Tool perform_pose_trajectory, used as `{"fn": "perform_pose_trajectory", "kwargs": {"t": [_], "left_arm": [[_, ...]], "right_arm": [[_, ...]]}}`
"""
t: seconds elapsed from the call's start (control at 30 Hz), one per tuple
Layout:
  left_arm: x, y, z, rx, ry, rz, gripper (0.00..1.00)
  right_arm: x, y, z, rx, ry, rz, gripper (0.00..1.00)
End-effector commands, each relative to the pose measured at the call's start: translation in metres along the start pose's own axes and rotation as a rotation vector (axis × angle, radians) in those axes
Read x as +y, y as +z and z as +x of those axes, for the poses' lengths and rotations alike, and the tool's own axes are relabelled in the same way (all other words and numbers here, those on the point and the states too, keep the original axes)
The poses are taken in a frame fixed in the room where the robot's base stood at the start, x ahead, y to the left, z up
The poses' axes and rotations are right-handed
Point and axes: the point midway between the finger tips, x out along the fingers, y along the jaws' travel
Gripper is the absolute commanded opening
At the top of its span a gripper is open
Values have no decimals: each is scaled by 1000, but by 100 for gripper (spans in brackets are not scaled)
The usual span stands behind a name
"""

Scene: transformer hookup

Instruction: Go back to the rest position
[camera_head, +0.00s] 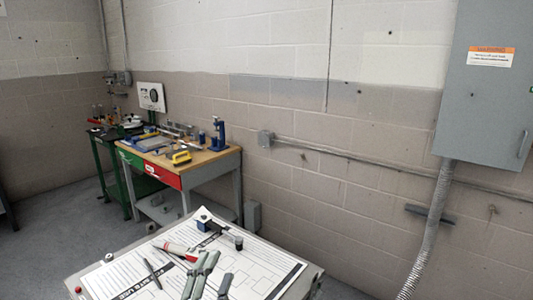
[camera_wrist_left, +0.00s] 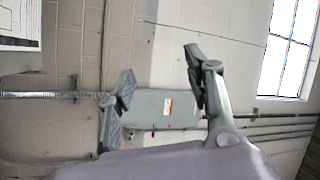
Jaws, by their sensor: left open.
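My left gripper (camera_head: 212,270) shows at the bottom of the head view, in front of the paper-covered table (camera_head: 310,284). In the left wrist view its two fingers (camera_wrist_left: 160,68) stand wide apart with nothing between them. Behind them that view shows the wall and the grey electrical cabinet (camera_wrist_left: 170,112) with an orange label. My right gripper is in neither view.
Printed sheets (camera_head: 265,265), a red-and-white tool (camera_head: 175,249), a dark pen (camera_head: 152,273) and a small blue-black block (camera_head: 206,224) lie on the table. A workbench (camera_head: 205,163) with tools stands behind. The cabinet (camera_head: 486,90) hangs right, above a flexible conduit (camera_head: 428,235).

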Motion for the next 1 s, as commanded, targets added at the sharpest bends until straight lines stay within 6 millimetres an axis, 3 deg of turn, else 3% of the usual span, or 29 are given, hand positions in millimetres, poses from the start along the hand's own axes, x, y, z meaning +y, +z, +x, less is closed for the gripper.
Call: {"fn": "perform_pose_trajectory", "kwargs": {"t": [0.03, 0.1, 0.2, 0.3, 0.5, 0.77, 1.0], "left_arm": [[19, 32, -16, -135, 74, -116, 47], [46, 70, -43, -313, 172, -266, 47], [86, 111, -93, -558, 305, -456, 47], [120, 134, -147, -771, 421, -605, 47], [157, 146, -232, -1065, 582, -785, 47], [179, 136, -322, -1357, 743, -926, 47], [246, 170, -318, -1369, 761, -912, 47]], "right_arm": [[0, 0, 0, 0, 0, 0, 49], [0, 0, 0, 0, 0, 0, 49], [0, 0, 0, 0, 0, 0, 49], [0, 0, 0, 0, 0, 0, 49], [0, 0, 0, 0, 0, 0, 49], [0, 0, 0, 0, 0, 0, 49], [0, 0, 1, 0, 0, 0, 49]]}}
